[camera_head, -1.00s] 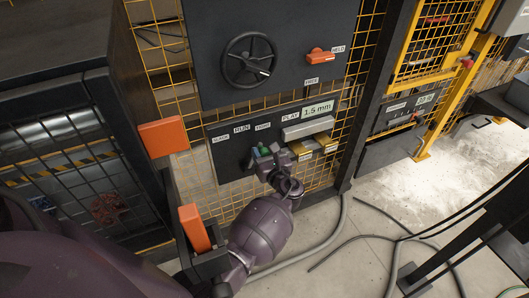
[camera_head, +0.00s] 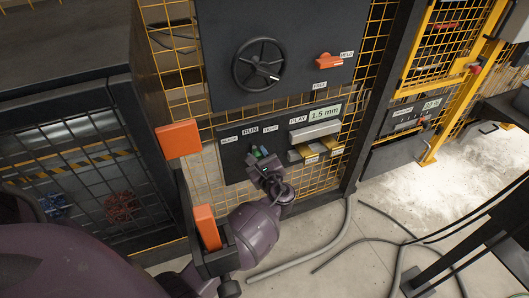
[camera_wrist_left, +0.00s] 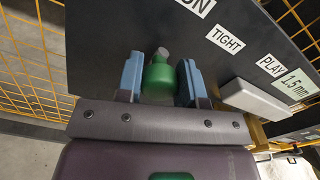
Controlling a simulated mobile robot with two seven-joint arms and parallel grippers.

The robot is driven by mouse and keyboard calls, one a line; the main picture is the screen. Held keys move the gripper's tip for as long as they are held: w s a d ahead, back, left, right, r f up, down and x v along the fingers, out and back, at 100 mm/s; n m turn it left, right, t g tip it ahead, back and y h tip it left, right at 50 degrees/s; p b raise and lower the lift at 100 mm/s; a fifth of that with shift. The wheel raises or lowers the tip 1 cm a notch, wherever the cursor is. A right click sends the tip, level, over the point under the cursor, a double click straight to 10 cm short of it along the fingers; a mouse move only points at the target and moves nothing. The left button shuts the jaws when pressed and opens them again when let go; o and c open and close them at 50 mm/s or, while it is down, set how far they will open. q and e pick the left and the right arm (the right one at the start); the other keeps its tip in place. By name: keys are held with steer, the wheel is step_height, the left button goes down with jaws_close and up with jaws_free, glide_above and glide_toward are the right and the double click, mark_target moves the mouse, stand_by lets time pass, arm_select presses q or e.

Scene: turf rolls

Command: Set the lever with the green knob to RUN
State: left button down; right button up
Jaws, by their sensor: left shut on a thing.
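The lever's green knob (camera_wrist_left: 160,76) sits between the two blue-grey fingers of my left gripper (camera_wrist_left: 161,82) in the left wrist view, its grey tip showing above. In the head view my left gripper (camera_head: 262,158) is shut on the knob at the dark lever panel, covering most of the lever. The RUN label (camera_head: 250,133) is above the knob and slightly left. The TIGHT label (camera_head: 270,128) is above and slightly right, and the SLACK label (camera_head: 229,140) is farther left. The knob stands between RUN and TIGHT. My right gripper is not in view.
A PLAY display (camera_head: 325,113) reads 1.5 mm, above a grey bar (camera_head: 312,131) and yellow blocks. A black handwheel (camera_head: 258,65) and an orange switch (camera_head: 328,61) are higher up. Yellow mesh surrounds the panels. Hoses lie on the floor at right.

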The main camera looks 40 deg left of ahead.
arm_select(q)
steer(key=shift+s+a, duration=0.1)
steer(key=shift+s, duration=0.1)
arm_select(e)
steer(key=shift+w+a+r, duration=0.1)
arm_select(q)
steer(key=c, duration=0.8)
jaws_free()
steer(key=shift+o, duration=0.2)
steer(key=shift+s+d, duration=0.2)
steer(key=shift+d, duration=0.3)
steer(key=p+v, duration=0.1)
steer(key=v, duration=0.8)
steer(key=shift+s+d+p, duration=0.3)
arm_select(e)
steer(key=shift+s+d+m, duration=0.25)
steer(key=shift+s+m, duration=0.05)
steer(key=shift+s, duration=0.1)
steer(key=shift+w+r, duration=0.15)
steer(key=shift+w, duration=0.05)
